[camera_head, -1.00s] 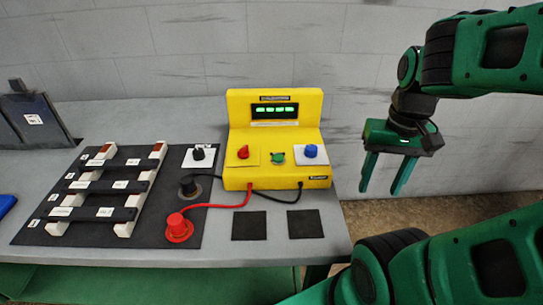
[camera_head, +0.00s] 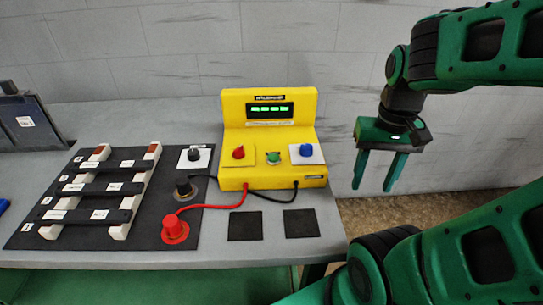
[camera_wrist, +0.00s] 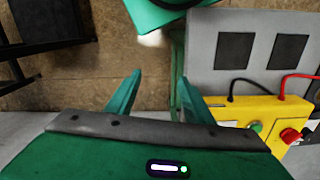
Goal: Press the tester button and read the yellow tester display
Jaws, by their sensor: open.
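The yellow tester (camera_head: 270,176) stands on the grey table, with a dark display (camera_head: 270,109) on its upper part showing green characters too small to read. On its front are a red knob (camera_head: 239,153), a green button (camera_head: 273,158) and a blue knob (camera_head: 306,150). My gripper (camera_head: 377,186) is open and empty, pointing down to the right of the tester, beyond the table's edge. In the wrist view my gripper (camera_wrist: 157,85) is above the floor, and the tester (camera_wrist: 235,108) with its green button (camera_wrist: 256,127) is at lower right.
Red and black leads run from the tester to a red plug (camera_head: 175,230) and a black plug (camera_head: 185,187) on a dark mat (camera_head: 145,238). A rack of white rails and black bars (camera_head: 100,190) lies left. Two black squares (camera_head: 245,226) are in front of the tester.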

